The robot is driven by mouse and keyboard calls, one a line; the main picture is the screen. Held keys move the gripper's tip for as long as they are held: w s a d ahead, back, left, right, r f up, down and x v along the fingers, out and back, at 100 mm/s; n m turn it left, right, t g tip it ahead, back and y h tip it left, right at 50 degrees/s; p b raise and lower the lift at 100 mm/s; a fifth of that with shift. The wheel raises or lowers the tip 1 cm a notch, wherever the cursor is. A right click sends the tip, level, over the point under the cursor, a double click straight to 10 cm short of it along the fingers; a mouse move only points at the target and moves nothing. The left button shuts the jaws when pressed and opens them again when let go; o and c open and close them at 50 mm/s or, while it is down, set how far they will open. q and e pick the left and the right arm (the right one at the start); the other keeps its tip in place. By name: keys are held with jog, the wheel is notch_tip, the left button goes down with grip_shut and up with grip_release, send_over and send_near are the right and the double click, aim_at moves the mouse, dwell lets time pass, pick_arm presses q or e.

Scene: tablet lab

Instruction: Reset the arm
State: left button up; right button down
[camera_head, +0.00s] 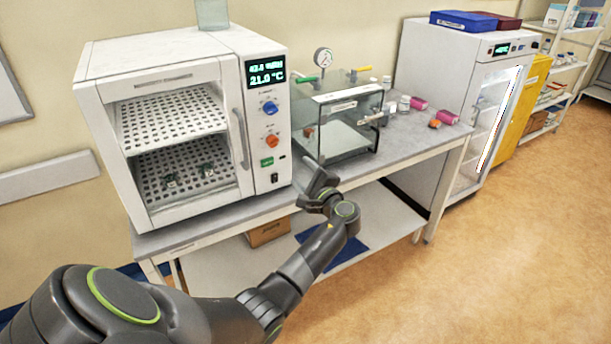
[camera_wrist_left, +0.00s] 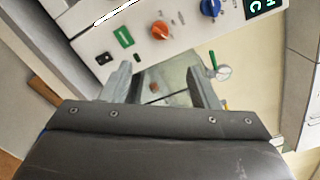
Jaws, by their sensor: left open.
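My left arm reaches in from the lower left in the head view, with its elbow bent near the bench's front edge. My left gripper (camera_head: 314,172) is in front of the bench, close to the lower right corner of the white oven (camera_head: 262,172). In the left wrist view the two fingers of the gripper (camera_wrist_left: 162,80) stand apart, with nothing between them. The oven's control panel, with blue and orange knobs and a green switch (camera_wrist_left: 123,36), shows just beyond the fingers. My right gripper is not in view.
A white cabinet (camera_head: 447,68) and yellow cabinet (camera_head: 522,108) stand to the right. A cardboard box (camera_head: 268,233) sits below. The floor at right is clear.

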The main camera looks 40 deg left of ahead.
pick_arm(q)
jog(key=shift+f, duration=0.1)
dwell(0.3)
jog(key=s+d+f+g+h+b, duration=0.1)
jog(key=s+f+h, duration=0.3)
jog(key=f, duration=0.9)
jog(key=s+d+f+h+b, duration=0.15)
jog(key=s+f, duration=0.45)
jog(key=f, duration=0.7)
jog(key=s+d+f+g+h+b, duration=0.15)
jog(key=s+f+h, duration=0.3)
jog(key=f, duration=0.85)
jog(key=s+d+f+n+g+h+b, duration=0.1)
jog(key=s+d+f+n+h, duration=0.1)
jog(key=s+f, duration=0.7)
jog(key=s+d+f+n+g+h+b, duration=0.1)
jog(key=s+d+f+n+b, duration=0.15)
jog(key=s+f, duration=0.7)
jog(key=s+d+f+n, duration=0.1)
jog(key=s+n, duration=0.1)
jog(key=s, duration=0.5)
jog(key=s+d+f+n+g+h, duration=0.1)
jog(key=s+d+f+n, duration=0.1)
jog(key=s, duration=0.6)
jog(key=s+d+f+n+h+b, duration=0.1)
jog(key=s+f+n, duration=0.1)
jog(key=s, duration=0.5)
jog(key=shift+s+d+f+n+g, duration=0.2)
jog(key=shift+n+g, duration=0.15)
jog(key=shift+n, duration=0.2)
